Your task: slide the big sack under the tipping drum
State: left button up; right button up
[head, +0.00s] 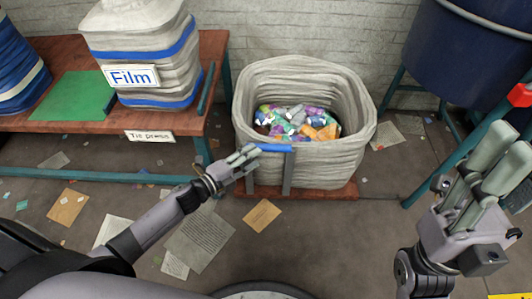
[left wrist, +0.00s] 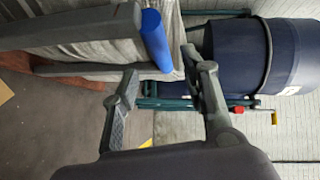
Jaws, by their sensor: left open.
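The big sack (head: 340,160) is pale grey, open-topped and full of bright mixed scraps. It stands in the middle of the head view, with a blue grip bar (head: 273,147) on grey uprights at its front. The bar also shows in the left wrist view (left wrist: 155,38). My left gripper (head: 252,154) is open, close to the bar's left end; I cannot tell if it touches. The tipping drum (head: 467,48) is dark blue, right of the sack, and shows in the left wrist view (left wrist: 238,55). My right gripper (head: 505,140) points upward at right, apart from the sack.
A red-brown base (head: 335,193) lies under the sack. Teal legs (head: 433,160) stand below the drum. At left, a red bench (head: 60,126) holds a bagged "Film" sack (head: 150,55) and a green sheet (head: 72,97). Papers (head: 200,240) litter the floor.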

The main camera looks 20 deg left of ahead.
aim_at(266, 149)
pick_arm(q)
jog(key=b+x, duration=0.1)
jog(key=x, duration=0.5)
jog(key=shift+w, duration=0.15)
grip_shut()
dwell(0.4)
